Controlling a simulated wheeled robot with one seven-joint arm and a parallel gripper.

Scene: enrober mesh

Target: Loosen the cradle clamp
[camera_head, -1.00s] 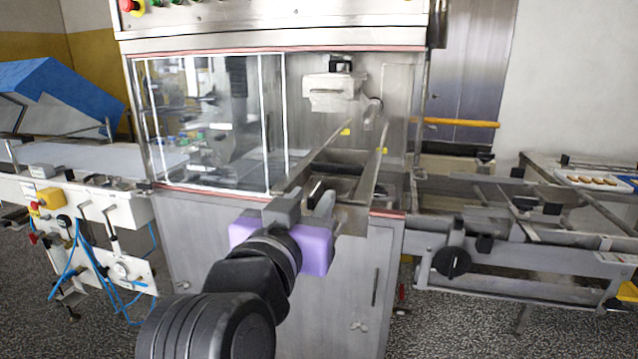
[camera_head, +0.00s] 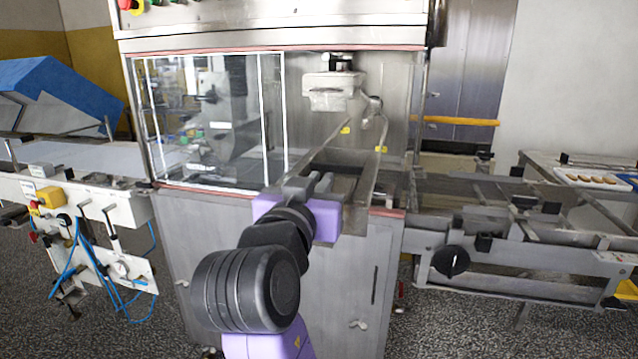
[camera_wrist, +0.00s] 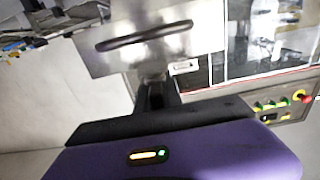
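My gripper (camera_head: 320,182) is in front of the machine's open bay, at the near end of a metal trough (camera_head: 343,208). Its two grey fingers point up and into the bay, partly overlapping, so their gap is unclear. I see nothing held between them. In the wrist view my gripper (camera_wrist: 158,95) is a dark shape below a bright metal plate with a long dark slot or handle (camera_wrist: 145,36). Inside the bay a pale metal block (camera_head: 332,92) has a small curved fitting (camera_head: 373,108) beside it. I cannot tell which part is the cradle clamp.
A glazed panel (camera_head: 205,120) closes the bay's left side. A conveyor frame with a black knob (camera_head: 452,262) stands to the right. A tray of biscuits (camera_head: 597,179) lies farther right. A white conveyor with blue hoses (camera_head: 105,285) is at left.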

